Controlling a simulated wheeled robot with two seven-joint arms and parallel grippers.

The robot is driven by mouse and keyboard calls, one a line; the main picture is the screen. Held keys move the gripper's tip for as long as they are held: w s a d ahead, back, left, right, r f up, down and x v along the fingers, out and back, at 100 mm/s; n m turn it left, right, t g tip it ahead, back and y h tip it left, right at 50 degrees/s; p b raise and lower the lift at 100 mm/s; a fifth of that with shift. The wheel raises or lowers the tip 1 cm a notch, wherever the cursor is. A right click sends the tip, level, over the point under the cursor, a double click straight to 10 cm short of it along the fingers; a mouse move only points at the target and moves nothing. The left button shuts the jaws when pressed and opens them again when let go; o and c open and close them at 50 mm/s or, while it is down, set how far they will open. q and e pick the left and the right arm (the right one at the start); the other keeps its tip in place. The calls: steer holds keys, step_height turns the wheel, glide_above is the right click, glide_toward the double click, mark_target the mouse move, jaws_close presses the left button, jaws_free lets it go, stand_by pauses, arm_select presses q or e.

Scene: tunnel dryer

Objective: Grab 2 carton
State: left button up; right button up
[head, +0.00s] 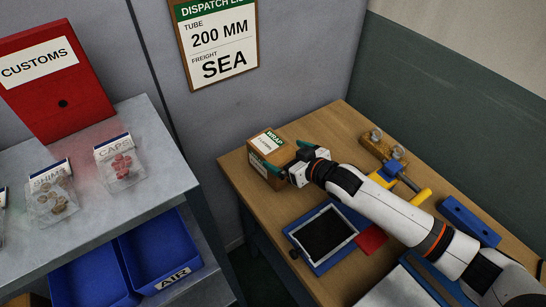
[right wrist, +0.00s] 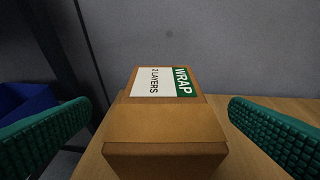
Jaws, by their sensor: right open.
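A brown carton (head: 256,168) with a green and white label stands on the wooden table near its left corner. In the right wrist view, the carton (right wrist: 165,125) lies between the two fingers, and its label reads "WRAP 2 LAYERS". My right gripper (head: 287,157) is open at the carton, with its green fingers spread to either side. In the wrist view, gaps show between the carton and both fingers. Only this one carton is in view. My left gripper is out of view.
The table (head: 330,125) also bears a blue-framed dark pad (head: 322,235), a red piece (head: 371,240) and a blue block (head: 469,221). A grey shelf (head: 150,150) at left holds clear bags and a red CUSTOMS box (head: 55,85). Blue bins (head: 165,250) sit below.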

mark_target(277, 150)
steer(key=shift+w+a, duration=0.2)
steer(key=shift+w, duration=0.05)
steer(key=shift+w+a+f+p, duration=0.2)
steer(key=shift+w+p, duration=0.15)
steer(key=shift+p, duration=0.05)
steer(key=x, duration=0.3)
steer(key=shift+d+f+p, duration=0.1)
steer(key=shift+d+p, duration=0.05)
steer(key=shift+p, duration=0.15)
steer(key=shift+w+f, duration=0.15)
steer(key=shift+w, duration=0.05)
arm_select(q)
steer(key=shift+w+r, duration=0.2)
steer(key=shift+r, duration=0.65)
arm_select(e)
steer(key=c, duration=1.8)
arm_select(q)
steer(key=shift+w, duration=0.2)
arm_select(e)
steer(key=shift+c, duration=0.8)
steer(key=shift+r, duration=0.3)
